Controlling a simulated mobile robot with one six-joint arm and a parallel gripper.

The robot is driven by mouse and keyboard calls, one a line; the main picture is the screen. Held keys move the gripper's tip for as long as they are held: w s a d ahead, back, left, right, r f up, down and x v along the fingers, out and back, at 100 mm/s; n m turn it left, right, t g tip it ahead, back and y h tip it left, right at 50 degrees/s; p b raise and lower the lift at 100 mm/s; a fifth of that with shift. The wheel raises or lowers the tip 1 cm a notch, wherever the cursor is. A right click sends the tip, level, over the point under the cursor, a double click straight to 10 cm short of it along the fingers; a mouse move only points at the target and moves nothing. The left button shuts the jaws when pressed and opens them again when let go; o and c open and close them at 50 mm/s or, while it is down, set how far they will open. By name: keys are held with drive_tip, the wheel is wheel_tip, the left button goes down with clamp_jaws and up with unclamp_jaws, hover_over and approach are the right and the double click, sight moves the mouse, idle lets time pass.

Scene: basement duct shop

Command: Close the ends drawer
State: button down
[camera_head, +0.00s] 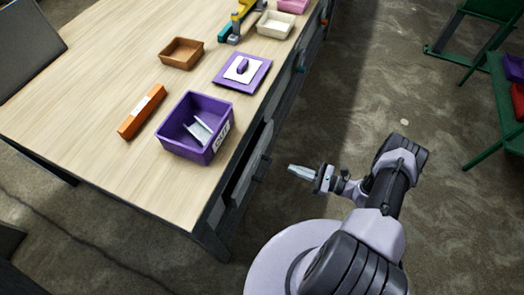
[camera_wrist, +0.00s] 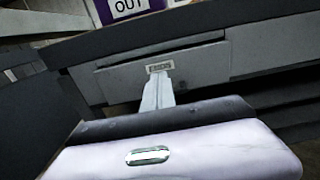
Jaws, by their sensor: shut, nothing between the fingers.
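A grey drawer front (camera_head: 249,166) with a small dark handle sits under the table edge, near its front corner. It stands a little out from the table frame, with a dark gap behind it. In the wrist view the drawer front (camera_wrist: 200,66) spans the middle and carries a small label, too blurred to read surely. My gripper (camera_head: 291,168) is shut and empty, to the right of the drawer and pointing at it. In the wrist view my gripper (camera_wrist: 160,78) overlaps the drawer front just below the label; whether it touches is unclear, but the head view shows them apart.
The wooden table (camera_head: 100,85) holds a purple bin (camera_head: 178,143) labelled OUT with a metal piece inside, an orange block (camera_head: 141,111), a brown tray (camera_head: 181,53) and a purple plate (camera_head: 258,79). More drawers line the table side. Green stands (camera_head: 500,95) are at far right. Floor between is clear.

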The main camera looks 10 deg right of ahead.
sight(257, 155)
drive_tip(key=b+x, duration=0.2)
drive_tip(key=x, duration=1)
drive_tip(key=shift+a, duration=0.2)
drive_tip(key=b+x, duration=0.1)
drive_tip(key=x, duration=0.3)
drive_tip(key=shift+f, duration=0.1)
drive_tip(key=shift+w, duration=0.15)
drive_tip(key=shift+r, duration=0.2)
